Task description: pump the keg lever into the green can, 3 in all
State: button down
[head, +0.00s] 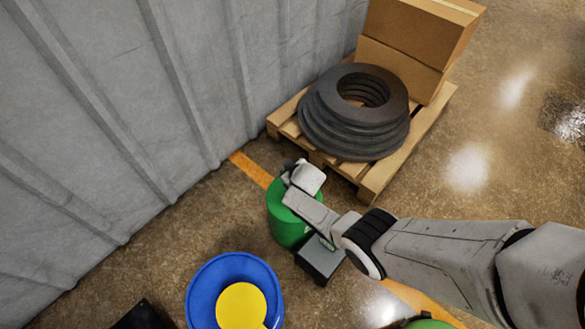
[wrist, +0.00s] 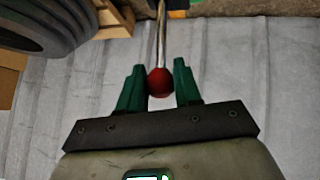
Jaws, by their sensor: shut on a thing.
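In the wrist view, my gripper (wrist: 160,88) has its two green fingers on either side of a red ball knob (wrist: 160,82). The knob ends a thin shiny metal rod, the lever (wrist: 161,38), and the gripper is shut on it. In the head view, my gripper (head: 294,172) is above a green cylindrical vessel (head: 284,222), whose top it partly covers. I cannot tell whether this is the keg or the can. The lever is hidden in the head view.
A dark grey box (head: 320,262) stands beside the green vessel. A round blue container (head: 205,285) with yellow inside is at the lower left. A pallet (head: 377,183) holds black rings (head: 350,125) and cardboard boxes (head: 410,40). A ribbed grey wall (head: 130,110) bounds the left.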

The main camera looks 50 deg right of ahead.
jog(key=shift+w+f+g, duration=0.2)
jog(key=shift+w+g, duration=0.2)
jog(key=shift+w, duration=0.05)
jog(key=shift+w+f+b, duration=0.15)
jog(key=shift+w+b, duration=0.15)
jog(key=shift+b, duration=0.05)
jog(key=shift+w, duration=0.15)
jog(key=c, duration=0.8)
grip_release()
jog(key=p+v, duration=0.9)
jog(key=v, duration=0.1)
jog(key=shift+s+a+r, duration=0.15)
jog(key=shift+s+r, duration=0.1)
jog(key=shift+s, duration=0.05)
